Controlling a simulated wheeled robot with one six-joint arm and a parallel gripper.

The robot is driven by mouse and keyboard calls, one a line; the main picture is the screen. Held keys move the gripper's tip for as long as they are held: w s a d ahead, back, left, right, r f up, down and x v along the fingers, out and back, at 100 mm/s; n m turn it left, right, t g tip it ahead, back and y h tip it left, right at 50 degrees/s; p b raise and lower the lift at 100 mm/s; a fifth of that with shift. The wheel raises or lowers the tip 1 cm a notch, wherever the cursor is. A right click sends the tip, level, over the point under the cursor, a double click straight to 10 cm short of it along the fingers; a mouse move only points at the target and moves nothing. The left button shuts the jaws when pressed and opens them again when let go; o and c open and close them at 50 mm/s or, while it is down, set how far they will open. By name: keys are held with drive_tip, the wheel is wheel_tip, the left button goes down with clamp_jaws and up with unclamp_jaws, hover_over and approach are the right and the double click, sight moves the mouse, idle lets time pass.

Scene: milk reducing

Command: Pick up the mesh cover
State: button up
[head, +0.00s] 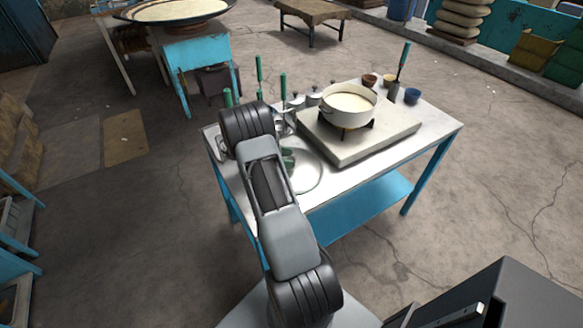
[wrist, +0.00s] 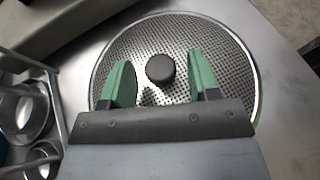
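The mesh cover (wrist: 155,38) is a round perforated metal lid with a dark round knob (wrist: 160,68) at its middle. It lies flat on the metal table in the wrist view. In the head view the cover (head: 308,178) shows partly behind my arm. My gripper (wrist: 160,75) is open above the cover, its two green fingers on either side of the knob and apart from it. I cannot tell how high the fingertips are above the cover. In the head view my arm hides most of the gripper (head: 288,160).
A white pot (head: 349,106) of milk stands on a burner slab (head: 365,141) to the right. Metal containers in a rack (wrist: 28,110) are at the left in the wrist view. Small bowls (head: 412,96) and green-handled tools (head: 283,86) stand at the back of the table (head: 437,122).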

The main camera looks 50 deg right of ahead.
clamp_jaws()
idle(0.3)
drive_tip(key=shift+r, duration=0.15)
